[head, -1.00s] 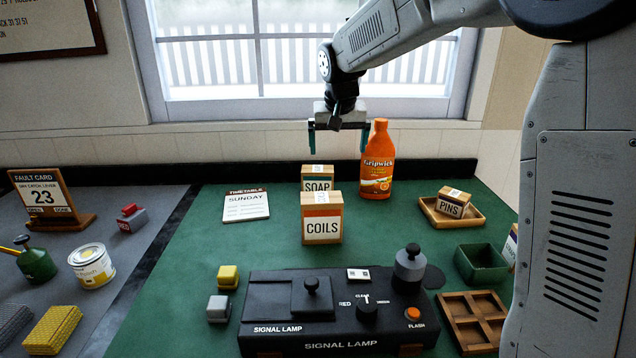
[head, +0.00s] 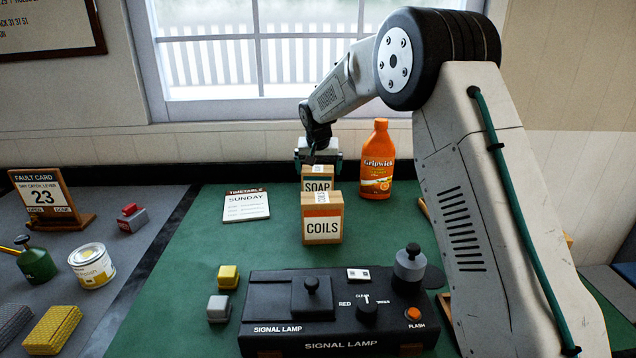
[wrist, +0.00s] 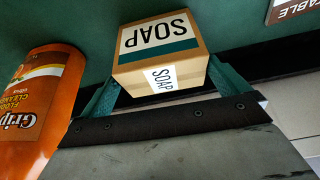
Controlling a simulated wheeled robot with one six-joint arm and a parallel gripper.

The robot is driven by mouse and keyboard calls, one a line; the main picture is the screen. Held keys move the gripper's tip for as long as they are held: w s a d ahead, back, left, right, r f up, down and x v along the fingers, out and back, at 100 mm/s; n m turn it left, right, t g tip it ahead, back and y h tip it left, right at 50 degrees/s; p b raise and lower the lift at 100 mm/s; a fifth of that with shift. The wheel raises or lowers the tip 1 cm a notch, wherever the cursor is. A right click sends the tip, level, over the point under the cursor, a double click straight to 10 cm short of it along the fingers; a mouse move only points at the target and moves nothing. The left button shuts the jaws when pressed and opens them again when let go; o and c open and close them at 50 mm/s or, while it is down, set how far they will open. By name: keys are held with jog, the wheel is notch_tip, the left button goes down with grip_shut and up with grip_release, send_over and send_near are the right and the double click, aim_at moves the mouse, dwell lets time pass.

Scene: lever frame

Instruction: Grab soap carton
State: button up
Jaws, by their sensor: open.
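The soap carton (head: 317,184) is a small brown box with a teal stripe and a SOAP label. It stands upright on the green mat, its lower part hidden behind the coils carton (head: 322,222). My gripper (head: 317,160) is low at the back of the mat, just behind the soap carton's top. In the wrist view, the soap carton (wrist: 162,42) sits centrally in front of my open jaws, with one teal finger showing at each side. I cannot tell whether the fingers touch it.
An orange Gripwick bottle (head: 377,165) stands close to the right of the soap carton. A timetable card (head: 246,206) lies to the left. The signal lamp box (head: 335,310) is in front. A dark ledge (head: 230,172) and window wall close off the back.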

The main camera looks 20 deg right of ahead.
aim_at(318, 178)
jog(key=x, duration=0.5)
jog(key=shift+s+a+f, duration=0.15)
jog(key=c, duration=0.9)
